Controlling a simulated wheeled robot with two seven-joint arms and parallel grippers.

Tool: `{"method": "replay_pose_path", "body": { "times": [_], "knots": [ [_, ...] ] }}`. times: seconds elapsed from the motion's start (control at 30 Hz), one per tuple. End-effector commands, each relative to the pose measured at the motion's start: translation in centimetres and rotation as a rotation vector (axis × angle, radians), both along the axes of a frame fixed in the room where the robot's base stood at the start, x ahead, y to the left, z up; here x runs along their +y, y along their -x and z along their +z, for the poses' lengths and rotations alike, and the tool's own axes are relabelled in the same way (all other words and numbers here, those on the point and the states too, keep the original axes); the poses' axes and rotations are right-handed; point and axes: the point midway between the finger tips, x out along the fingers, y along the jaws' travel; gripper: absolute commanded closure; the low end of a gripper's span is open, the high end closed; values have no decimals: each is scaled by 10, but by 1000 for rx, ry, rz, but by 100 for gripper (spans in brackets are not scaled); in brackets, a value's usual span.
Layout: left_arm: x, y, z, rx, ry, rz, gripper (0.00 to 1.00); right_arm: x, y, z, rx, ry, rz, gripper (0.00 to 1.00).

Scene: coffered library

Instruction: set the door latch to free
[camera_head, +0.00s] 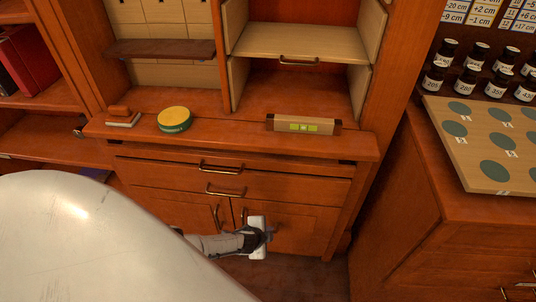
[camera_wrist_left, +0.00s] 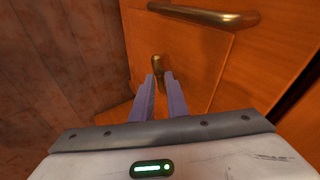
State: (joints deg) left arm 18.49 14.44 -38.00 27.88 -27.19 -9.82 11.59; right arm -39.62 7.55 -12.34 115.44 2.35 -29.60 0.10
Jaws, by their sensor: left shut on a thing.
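The door latch (camera_wrist_left: 157,64) is a small brass piece on the wooden cabinet door (camera_wrist_left: 190,60), standing upright in the left wrist view. My left gripper (camera_wrist_left: 159,78) has its two grey-purple fingers on either side of the latch's lower part, shut on it. In the head view my left gripper (camera_head: 270,233) is low in front of the right lower cabinet door (camera_head: 303,226). It hides the latch there. A brass handle (camera_wrist_left: 205,15) lies above the latch in the wrist view. My right gripper is not in view.
Above the doors are drawers with brass handles (camera_head: 226,191). The ledge holds a yellow-topped round tin (camera_head: 174,119), a spirit level (camera_head: 304,125) and a small brush-like block (camera_head: 123,117). A board with green discs (camera_head: 490,140) and several jars stand at right.

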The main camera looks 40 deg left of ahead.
Motion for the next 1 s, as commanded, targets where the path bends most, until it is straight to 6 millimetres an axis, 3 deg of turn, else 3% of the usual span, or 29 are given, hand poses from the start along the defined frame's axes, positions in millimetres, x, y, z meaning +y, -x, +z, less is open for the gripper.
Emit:
{"method": "replay_pose_path", "body": {
  "times": [0.5, 1.0],
  "knots": [
    [-2, -2, 6, 103, -168, 2, 100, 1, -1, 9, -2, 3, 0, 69],
    [-2, -2, 6, 126, -205, 3, 100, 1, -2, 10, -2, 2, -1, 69]
  ]
}}
